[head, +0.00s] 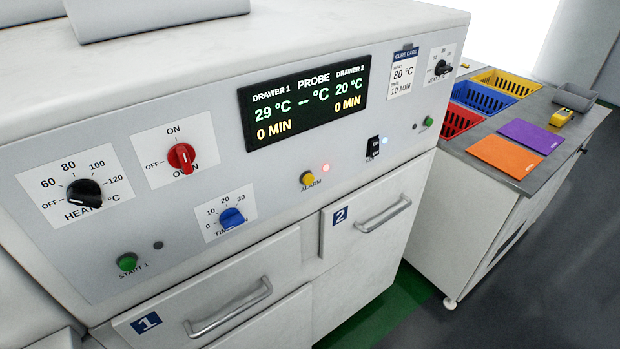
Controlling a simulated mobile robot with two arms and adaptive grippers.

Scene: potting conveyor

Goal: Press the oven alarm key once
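The yellow alarm key (307,178) is a small round button on the oven's front panel (270,172), above the label ALARM. The display (304,101) above reads drawer 1 at 29 °C, probe blank, drawer 2 at 20 °C, and 0 MIN for both drawers. Neither of my grippers is in the head view, and nothing covers the key.
Near the key are the blue timer knob (232,217), red oven knob (182,157), black heat knob (84,193) and a black switch (373,147). Drawer handles (229,308) stick out below. A side table (530,188) holds coloured baskets and mats.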

